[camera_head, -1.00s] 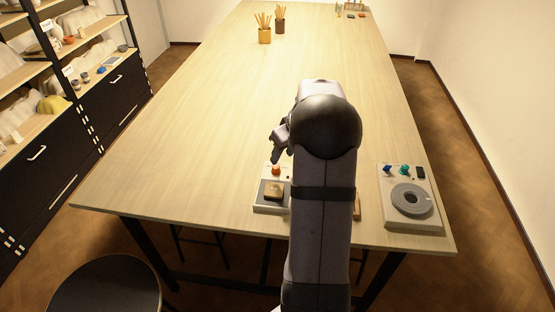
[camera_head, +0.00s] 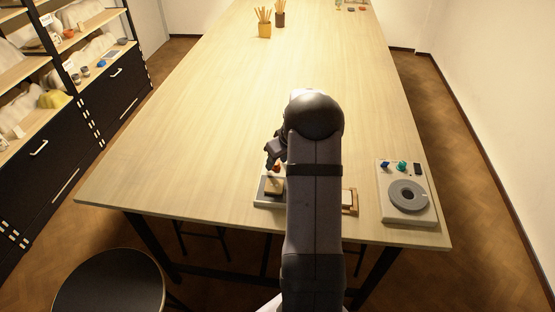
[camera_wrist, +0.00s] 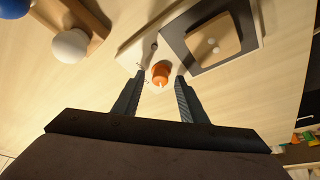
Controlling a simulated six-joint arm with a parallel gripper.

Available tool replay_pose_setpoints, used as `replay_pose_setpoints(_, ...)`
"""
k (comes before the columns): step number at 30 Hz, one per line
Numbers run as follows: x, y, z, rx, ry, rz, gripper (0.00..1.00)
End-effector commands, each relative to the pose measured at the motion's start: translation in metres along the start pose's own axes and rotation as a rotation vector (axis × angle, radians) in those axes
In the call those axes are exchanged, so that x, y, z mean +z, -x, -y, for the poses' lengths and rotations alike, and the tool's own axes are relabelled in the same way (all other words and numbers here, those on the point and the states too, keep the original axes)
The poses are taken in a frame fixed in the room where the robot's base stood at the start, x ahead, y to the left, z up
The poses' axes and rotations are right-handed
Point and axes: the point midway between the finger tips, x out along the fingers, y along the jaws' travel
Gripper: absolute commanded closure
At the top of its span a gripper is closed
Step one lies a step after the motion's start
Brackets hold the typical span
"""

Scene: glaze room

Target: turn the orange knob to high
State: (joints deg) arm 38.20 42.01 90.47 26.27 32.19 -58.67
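The orange knob (camera_head: 276,168) sits at the back of a small pale device (camera_head: 259,202) near the table's front edge, partly behind my gripper. In the wrist view the orange knob (camera_wrist: 160,72) has a white mark on its side toward me. It lies between and just past the tips of my gripper (camera_wrist: 158,76), which is open with a finger on either side. I see gaps, so neither finger appears to touch it. My gripper (camera_head: 269,166) shows dark and small in the head view. Any high mark on the dial is too small to read.
A tan block (camera_wrist: 213,44) lies on the device's dark plate beside the knob, and a small grey lever (camera_wrist: 150,48) stands near. A white ball (camera_wrist: 70,46) and blue ball are at left. A second device with a grey disc (camera_head: 408,195) stands right. The table's middle is clear.

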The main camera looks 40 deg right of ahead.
Motion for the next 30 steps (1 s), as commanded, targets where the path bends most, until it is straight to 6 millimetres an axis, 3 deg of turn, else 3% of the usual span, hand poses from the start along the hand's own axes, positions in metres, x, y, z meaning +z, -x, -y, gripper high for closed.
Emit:
replay_pose_setpoints(4,0.0001,-0.0001,0.0002,0.0,0.0,0.0,0.64)
replay_pose_setpoints(9,0.0001,0.0,0.0002,-0.001,0.0,0.0,1.0)
replay_pose_setpoints(20,0.0004,0.0004,0.0013,0.011,-0.03,0.002,1.0)
replay_pose_setpoints(30,-0.0008,0.0019,0.0033,0.083,-0.203,0.002,1.0)
